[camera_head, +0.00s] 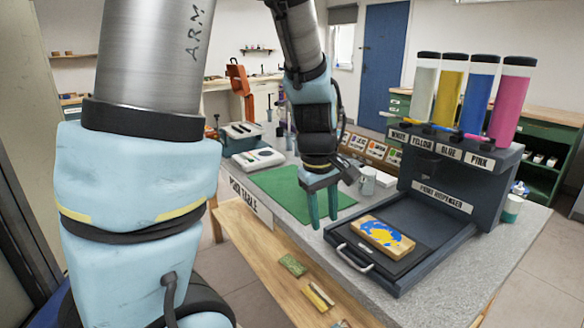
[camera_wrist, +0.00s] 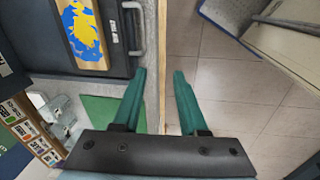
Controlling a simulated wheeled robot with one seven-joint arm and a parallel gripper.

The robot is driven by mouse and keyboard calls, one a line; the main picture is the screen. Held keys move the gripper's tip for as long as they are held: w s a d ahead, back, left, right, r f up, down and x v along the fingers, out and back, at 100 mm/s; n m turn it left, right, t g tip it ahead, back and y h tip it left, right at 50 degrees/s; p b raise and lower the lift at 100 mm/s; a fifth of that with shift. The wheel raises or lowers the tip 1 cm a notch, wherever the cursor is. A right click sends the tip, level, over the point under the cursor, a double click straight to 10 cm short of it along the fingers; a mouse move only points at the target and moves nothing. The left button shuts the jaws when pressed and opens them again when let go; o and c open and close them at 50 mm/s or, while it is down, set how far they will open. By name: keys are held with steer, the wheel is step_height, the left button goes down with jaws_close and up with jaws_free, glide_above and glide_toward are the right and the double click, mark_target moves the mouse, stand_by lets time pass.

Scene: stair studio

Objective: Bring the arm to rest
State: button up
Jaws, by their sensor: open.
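My gripper (camera_head: 322,205) hangs fingers-down beside the near edge of the grey speckled table (camera_head: 500,262), in front of the green mat (camera_head: 285,192). Its two green fingers are apart with nothing between them. In the wrist view the gripper (camera_wrist: 162,75) also shows empty, over the table edge and the tiled floor (camera_wrist: 225,70). The upper part of my arm crosses the left of the head view and hides what is behind it.
The paint dispenser (camera_head: 440,197) stands right of my gripper, with white, yellow, blue and pink tubes. A wooden block with blue and yellow paint (camera_head: 383,238) lies on its tray (camera_head: 345,238). A wooden bench (camera_head: 262,262) runs along the table's near side. Label boxes (camera_head: 372,150) stand behind.

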steer(key=s+a+m+y, duration=0.1)
steer(key=a+m, duration=0.4)
steer(key=a, duration=1.3)
steer(key=shift+s+a+m, duration=0.15)
steer(key=shift+a+m, duration=0.15)
steer(key=shift+m, duration=0.1)
